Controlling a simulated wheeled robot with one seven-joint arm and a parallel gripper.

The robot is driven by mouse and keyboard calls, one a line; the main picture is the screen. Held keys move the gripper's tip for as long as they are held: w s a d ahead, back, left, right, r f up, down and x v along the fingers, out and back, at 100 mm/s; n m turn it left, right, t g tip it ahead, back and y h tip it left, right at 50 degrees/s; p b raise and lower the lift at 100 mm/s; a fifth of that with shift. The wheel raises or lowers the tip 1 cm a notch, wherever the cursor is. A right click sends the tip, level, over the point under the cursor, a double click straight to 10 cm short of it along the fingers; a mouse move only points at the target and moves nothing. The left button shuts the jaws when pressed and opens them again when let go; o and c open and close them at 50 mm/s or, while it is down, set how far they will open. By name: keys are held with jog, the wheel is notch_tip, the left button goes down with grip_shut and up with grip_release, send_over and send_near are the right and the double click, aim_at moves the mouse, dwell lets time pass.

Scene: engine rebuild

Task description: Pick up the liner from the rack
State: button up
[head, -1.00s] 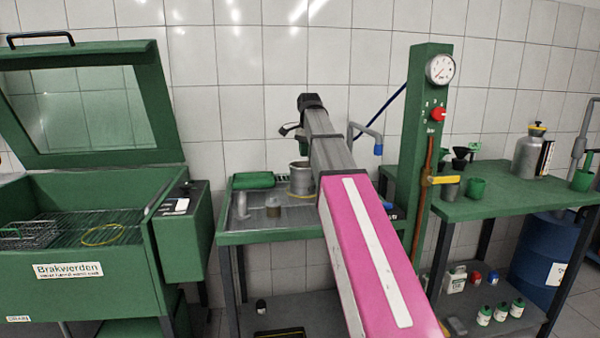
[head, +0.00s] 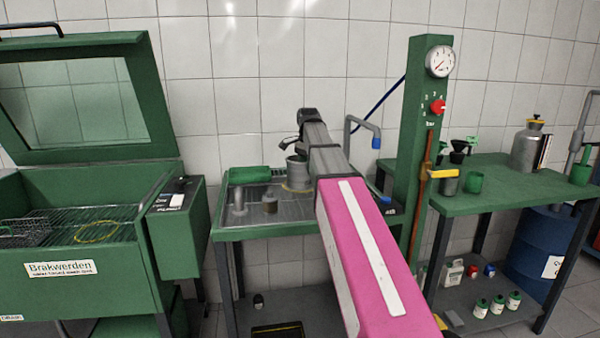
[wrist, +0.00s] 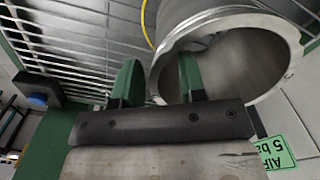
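The liner is a grey metal cylinder (head: 297,173) standing on the mesh-topped green bench in the head view, partly hidden by my arm. In the wrist view its round open mouth and wall (wrist: 285,75) fill the upper right. My gripper (wrist: 158,75) has two green fingers standing apart. The right finger is inside the liner's mouth and the left finger is outside, with the near wall between them. I see a gap beside the left finger; contact at the right finger is unclear. In the head view my gripper (head: 290,143) is small and dark at the liner's top.
On the bench stand a green roll (head: 249,174), a small jar (head: 270,203) and a grey fitting (head: 238,200). A green gauge column (head: 420,140) rises to the right.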

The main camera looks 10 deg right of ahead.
notch_tip(320, 180, down, 2)
jog(key=shift+f, duration=0.15)
jog(key=shift+c, duration=0.4)
grip_shut()
